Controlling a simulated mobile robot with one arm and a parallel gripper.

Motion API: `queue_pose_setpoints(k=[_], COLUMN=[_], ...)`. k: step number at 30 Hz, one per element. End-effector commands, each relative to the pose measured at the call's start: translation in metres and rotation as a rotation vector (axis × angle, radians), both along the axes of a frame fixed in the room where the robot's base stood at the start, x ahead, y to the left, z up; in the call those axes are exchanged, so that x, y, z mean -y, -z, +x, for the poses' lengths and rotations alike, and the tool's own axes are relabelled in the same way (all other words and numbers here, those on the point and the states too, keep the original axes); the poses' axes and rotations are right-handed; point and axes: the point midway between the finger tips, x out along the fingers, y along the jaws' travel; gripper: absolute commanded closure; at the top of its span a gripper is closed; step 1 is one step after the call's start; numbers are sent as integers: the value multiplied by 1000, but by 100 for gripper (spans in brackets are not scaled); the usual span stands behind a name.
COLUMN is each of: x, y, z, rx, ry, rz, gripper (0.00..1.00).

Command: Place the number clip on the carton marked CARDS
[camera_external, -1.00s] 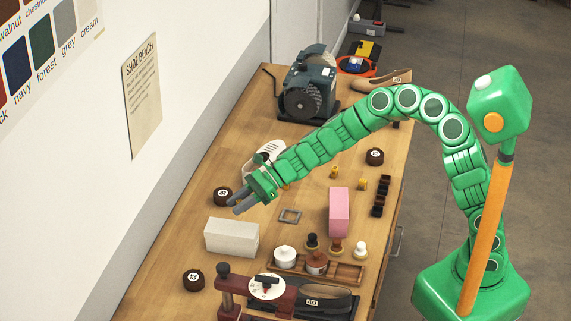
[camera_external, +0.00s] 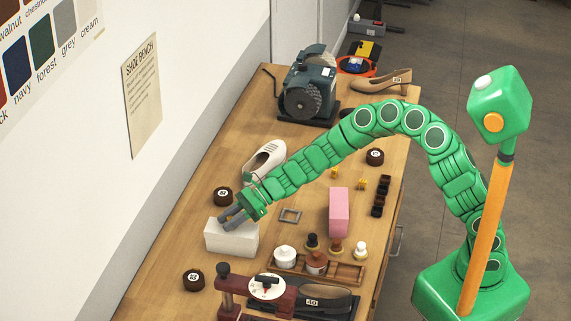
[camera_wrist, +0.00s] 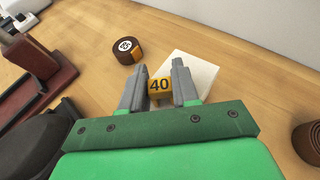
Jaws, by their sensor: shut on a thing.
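My gripper (camera_external: 230,217) reaches down-left across the bench, its fingertips over the back part of a white carton (camera_external: 231,242). In the wrist view my gripper (camera_wrist: 158,67) is shut on a small yellow number clip (camera_wrist: 159,86) reading 40. The clip is hidden by the fingers in the external view. The white carton (camera_wrist: 198,70) shows behind and to the right of the clip in the wrist view, partly hidden by a finger. I see no lettering on it. I cannot tell whether the clip touches it.
A square metal frame (camera_external: 290,215) and a pink block (camera_external: 339,212) lie to the right. A wooden tray (camera_external: 345,273) of jars and a pale shoe (camera_external: 266,160) are close.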

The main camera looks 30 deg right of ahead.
Motion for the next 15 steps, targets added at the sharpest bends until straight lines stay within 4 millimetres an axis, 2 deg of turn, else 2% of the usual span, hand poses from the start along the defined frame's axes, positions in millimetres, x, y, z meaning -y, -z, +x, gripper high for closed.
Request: queue_pose_setpoints(k=[8, 9, 13, 15], x=[0, 0, 0, 0], y=[2, 2, 1, 1], z=[0, 0, 0, 0], rx=[0, 0, 0, 0], ry=[0, 1, 1, 1], rz=[1, 1, 1, 1], gripper=[98, 66, 46, 45])
